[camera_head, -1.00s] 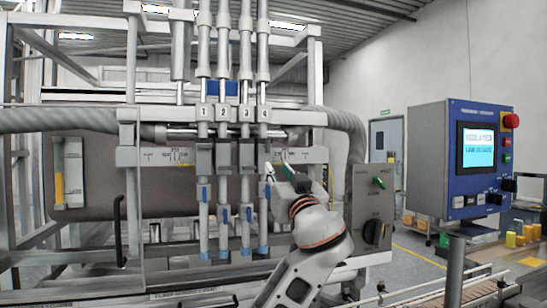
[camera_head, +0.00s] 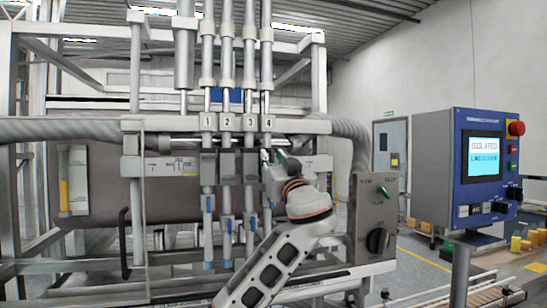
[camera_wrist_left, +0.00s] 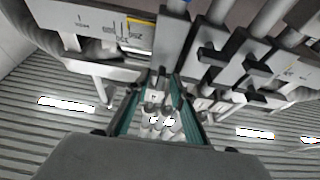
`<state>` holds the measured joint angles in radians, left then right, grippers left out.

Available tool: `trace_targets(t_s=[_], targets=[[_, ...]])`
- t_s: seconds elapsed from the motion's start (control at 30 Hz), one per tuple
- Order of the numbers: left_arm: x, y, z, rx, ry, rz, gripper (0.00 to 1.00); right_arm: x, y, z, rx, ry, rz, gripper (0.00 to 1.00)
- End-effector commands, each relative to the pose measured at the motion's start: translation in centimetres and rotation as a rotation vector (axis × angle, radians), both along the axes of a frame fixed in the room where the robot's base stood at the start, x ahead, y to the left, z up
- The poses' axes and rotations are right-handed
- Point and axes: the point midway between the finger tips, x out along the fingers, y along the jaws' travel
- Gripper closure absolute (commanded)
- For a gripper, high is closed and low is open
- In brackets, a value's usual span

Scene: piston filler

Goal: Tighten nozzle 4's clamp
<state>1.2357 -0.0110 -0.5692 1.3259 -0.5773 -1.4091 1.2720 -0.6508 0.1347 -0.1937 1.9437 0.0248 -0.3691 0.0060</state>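The plate marked 4 (camera_head: 268,123) heads the rightmost of the nozzles in the head view. Nozzle 4's clamp is mostly hidden there behind my left gripper (camera_head: 268,157), which points up at it. In the left wrist view, a grey clamp block (camera_wrist_left: 172,40), apparently nozzle 4's, stands just beyond the tips of my left gripper (camera_wrist_left: 164,82). Its teal-padded fingers are apart, one on each side of the line to that block. Whether they touch anything at the block's lower edge I cannot tell. My right gripper is in neither view.
Neighbouring clamps with dark handles (camera_wrist_left: 235,45) sit close to the right in the wrist view. A scale plate (camera_wrist_left: 105,30) lies to the left. A switch box (camera_head: 375,215) and a blue control panel (camera_head: 480,160) reading ISOLATED stand at the right.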

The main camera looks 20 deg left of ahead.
Motion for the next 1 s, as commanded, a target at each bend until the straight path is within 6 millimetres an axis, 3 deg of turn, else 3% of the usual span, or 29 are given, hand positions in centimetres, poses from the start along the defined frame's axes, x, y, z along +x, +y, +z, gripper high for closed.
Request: trace_targets(t_s=[0.07, 0.17, 0.2, 0.63, 1.0], targets=[[0.0, 0.0, 0.0, 0.000, 0.000, 0.000, 0.76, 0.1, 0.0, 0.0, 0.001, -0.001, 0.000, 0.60], [0.0, 0.0, 0.0, 0.000, 0.000, 0.000, 0.97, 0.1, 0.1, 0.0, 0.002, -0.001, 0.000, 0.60], [0.0, 0.0, 0.0, 0.000, 0.000, 0.000, 1.00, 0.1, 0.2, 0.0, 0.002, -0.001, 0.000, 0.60], [-0.1, 0.0, -0.1, 0.033, 0.022, -0.001, 1.00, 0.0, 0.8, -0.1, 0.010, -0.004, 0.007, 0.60], [-0.1, 0.0, 0.0, 0.237, 0.161, -0.004, 1.00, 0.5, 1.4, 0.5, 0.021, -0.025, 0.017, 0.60]])
